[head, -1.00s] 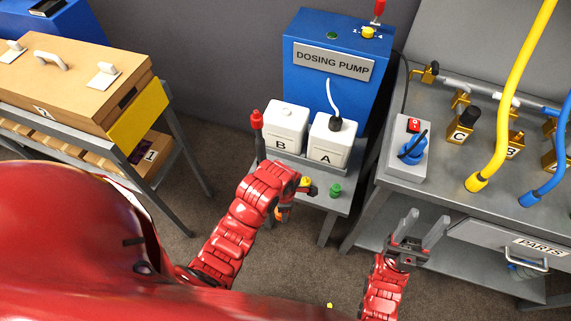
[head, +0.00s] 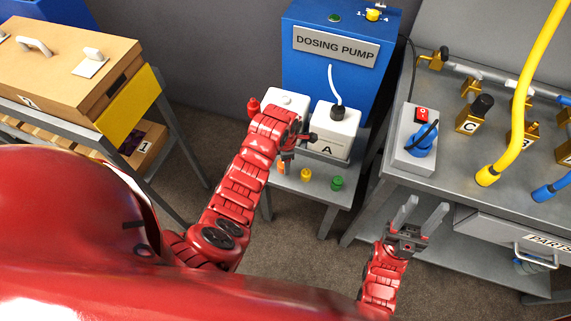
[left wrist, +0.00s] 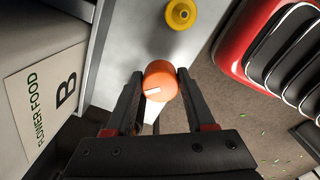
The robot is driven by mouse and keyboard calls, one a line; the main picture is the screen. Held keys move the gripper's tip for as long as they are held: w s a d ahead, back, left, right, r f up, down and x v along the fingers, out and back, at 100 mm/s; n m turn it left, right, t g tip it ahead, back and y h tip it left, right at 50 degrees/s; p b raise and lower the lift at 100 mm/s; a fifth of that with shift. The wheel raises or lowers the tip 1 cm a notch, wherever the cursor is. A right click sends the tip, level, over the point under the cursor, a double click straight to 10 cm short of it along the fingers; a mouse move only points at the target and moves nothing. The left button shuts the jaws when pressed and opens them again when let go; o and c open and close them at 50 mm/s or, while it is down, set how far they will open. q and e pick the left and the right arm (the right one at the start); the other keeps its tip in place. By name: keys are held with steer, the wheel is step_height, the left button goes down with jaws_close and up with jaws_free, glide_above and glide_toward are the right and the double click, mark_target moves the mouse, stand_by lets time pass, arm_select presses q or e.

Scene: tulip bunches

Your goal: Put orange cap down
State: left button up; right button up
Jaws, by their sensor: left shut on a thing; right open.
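The orange cap (left wrist: 160,80) is between the two fingers of my left gripper (left wrist: 159,76) in the left wrist view, and the gripper is shut on it. In the head view my left gripper (head: 286,164) is at the left front of the pump's small grey table, and only a sliver of orange shows beside it. Whether the cap touches the table is hard to tell. A yellow cap (head: 306,174) and a green cap (head: 337,183) stand to its right on the table. My right gripper (head: 420,212) is open and empty, in front of the right bench.
Container A (head: 333,132) stands behind the caps, with a tube in its top. Container B (head: 286,102) is partly hidden by my left arm. The blue dosing pump (head: 333,80) is behind. A grey bench (head: 395,185) with pipes stands at the right.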

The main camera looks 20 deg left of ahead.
arm_select(q)
steer(key=shift+w+a, duration=0.15)
steer(key=shift+w, duration=0.4)
steer(key=shift+f, duration=1.85)
steer(key=o, duration=1.3)
steer(key=shift+o, duration=0.2)
